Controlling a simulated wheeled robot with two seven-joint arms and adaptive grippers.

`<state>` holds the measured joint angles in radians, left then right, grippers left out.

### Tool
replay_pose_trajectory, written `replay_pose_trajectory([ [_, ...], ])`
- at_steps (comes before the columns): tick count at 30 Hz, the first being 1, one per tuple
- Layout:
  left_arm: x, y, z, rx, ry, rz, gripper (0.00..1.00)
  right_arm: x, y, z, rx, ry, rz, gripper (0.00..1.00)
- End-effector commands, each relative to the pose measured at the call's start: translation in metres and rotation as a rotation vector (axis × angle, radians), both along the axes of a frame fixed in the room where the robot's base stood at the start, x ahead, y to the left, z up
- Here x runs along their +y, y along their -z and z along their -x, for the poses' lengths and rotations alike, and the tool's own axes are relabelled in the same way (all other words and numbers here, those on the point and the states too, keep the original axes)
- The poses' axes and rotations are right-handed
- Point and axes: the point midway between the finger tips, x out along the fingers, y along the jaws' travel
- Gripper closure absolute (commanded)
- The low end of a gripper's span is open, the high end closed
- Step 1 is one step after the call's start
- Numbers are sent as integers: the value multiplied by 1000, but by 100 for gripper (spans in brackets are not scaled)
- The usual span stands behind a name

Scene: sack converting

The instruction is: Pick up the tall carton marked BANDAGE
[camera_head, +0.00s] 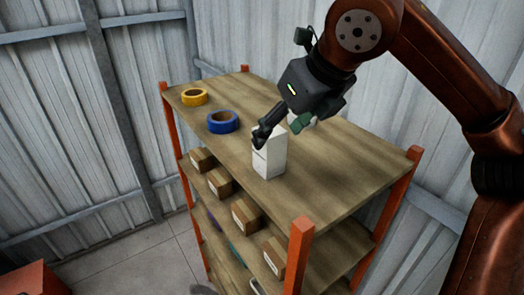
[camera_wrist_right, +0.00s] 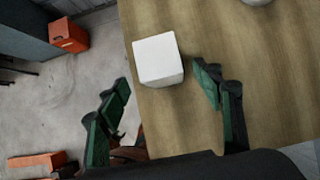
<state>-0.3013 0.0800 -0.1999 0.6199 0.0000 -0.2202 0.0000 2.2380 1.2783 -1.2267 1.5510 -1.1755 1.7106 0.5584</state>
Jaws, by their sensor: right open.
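A tall white carton (camera_head: 270,160) stands upright on the top board of the shelf, near its front edge. A small dark mark shows on its side, but I cannot read any word. In the right wrist view the carton (camera_wrist_right: 158,60) shows mostly its plain white top. My right gripper (camera_head: 281,129) is open at the carton's upper part and partly covers it in the head view. In the wrist view the fingers of the gripper (camera_wrist_right: 162,96) are spread wide, with the carton ahead between their lines; I cannot tell whether they touch it. My left gripper is not in view.
The wooden shelf top (camera_head: 345,165) also holds a blue tape roll (camera_head: 222,121) and a yellow tape roll (camera_head: 194,97). Another white object (camera_head: 303,117) is partly hidden behind my right gripper. Brown boxes (camera_head: 219,183) sit on the board below. The shelf top's right part is clear.

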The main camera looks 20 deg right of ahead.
Motion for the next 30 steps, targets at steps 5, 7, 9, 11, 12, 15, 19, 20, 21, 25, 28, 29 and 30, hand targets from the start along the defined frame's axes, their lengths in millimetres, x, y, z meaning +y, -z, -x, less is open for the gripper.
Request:
replay_pose_trajectory([
  [5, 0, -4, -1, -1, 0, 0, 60, 3, 16, -10, 2, 1, 0, 40],
  [7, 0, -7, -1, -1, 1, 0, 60, 4, 21, -13, 2, 1, 0, 40],
  [9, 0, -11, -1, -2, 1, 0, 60, 6, 29, -18, 3, 0, 1, 40],
  [11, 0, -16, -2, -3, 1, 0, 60, 8, 36, -23, 3, -1, 2, 40],
  [12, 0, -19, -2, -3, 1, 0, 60, 9, 41, -25, 3, -1, 2, 40],
  [15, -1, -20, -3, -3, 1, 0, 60, 11, 53, -32, 1, -1, 0, 40],
  [19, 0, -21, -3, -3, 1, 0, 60, 13, 59, -36, 1, -1, -3, 40],
  [20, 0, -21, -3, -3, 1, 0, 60, 13, 60, -36, 0, 0, -4, 40],
  [21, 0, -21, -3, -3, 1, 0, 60, 13, 60, -36, 1, 0, -5, 40],
  [25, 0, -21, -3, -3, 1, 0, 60, 13, 60, -36, 1, 0, -5, 40],
  [28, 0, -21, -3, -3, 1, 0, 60, 13, 60, -36, 1, 0, -5, 47],
  [29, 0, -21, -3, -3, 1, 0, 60, 13, 60, -36, 1, 0, -5, 49],
  [30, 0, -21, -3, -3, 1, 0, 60, 13, 60, -36, 0, -1, -4, 52],
])
